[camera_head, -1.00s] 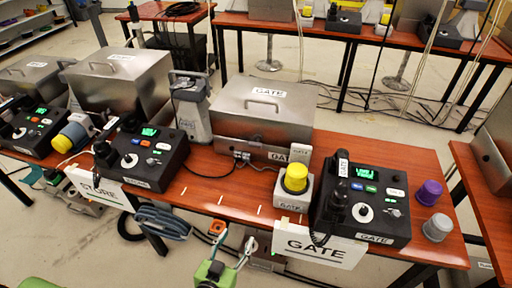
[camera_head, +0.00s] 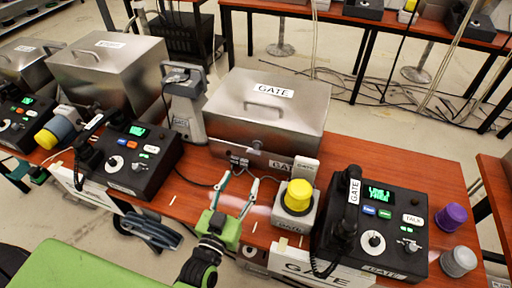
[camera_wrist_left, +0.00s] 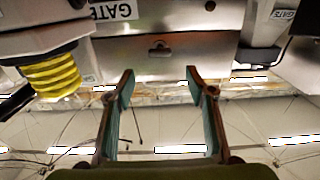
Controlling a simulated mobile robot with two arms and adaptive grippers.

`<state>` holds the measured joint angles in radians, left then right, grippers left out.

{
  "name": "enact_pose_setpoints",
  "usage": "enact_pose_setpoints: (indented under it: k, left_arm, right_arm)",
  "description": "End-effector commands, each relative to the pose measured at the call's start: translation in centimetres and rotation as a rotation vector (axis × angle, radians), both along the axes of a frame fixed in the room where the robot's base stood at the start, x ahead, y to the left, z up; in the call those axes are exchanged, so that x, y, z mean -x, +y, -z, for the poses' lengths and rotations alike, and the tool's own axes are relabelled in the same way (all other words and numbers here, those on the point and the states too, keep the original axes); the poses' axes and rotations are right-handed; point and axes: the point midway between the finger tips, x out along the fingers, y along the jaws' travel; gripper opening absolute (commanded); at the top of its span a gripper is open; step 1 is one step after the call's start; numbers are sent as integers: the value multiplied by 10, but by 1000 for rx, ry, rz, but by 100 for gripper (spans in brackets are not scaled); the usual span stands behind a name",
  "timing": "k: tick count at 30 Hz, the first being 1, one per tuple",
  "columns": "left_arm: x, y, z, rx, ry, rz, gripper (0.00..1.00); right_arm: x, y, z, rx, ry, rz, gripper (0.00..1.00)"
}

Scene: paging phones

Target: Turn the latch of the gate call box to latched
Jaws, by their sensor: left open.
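The gate call box, a metal box (camera_head: 235,125) with a GATE label on its lid, stands at the back of the wooden table in the head view. A small latch (camera_head: 256,147) sits on its front face. The wrist view shows the box front (camera_wrist_left: 200,65) with a small dark fitting (camera_wrist_left: 160,48), seemingly the latch; its turn position is too small to tell. My left gripper (camera_head: 240,177) is open and empty in front of the box, below the latch. In the wrist view its two fingers (camera_wrist_left: 159,78) are spread beneath the fitting, apart from it. My right gripper is out of view.
A yellow button (camera_head: 298,196) on a grey base stands right of my left gripper. The black GATE phone console (camera_head: 385,240) is farther right, with purple (camera_head: 451,216) and grey (camera_head: 459,261) knobs beside it. A grey radio-like unit (camera_head: 184,108) stands left of the box.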

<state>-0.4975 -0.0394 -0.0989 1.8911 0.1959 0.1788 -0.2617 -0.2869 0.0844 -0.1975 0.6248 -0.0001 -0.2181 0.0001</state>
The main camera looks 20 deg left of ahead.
Motion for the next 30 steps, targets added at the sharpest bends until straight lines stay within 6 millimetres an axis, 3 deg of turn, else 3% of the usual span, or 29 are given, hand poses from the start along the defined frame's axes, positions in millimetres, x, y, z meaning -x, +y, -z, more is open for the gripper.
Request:
enact_pose_setpoints:
  k: [8,15,21,30]
  left_arm:
    - [-56,-2,-3,1,-4,0,50]
    - [-100,-3,-2,0,-2,0,50]
    - [-119,-4,0,1,-1,0,50]
    - [-124,-4,0,1,0,0,50]
  right_arm:
    - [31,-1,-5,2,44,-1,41]
    - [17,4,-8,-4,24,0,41]
    - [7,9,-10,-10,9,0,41]
    - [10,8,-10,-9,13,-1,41]
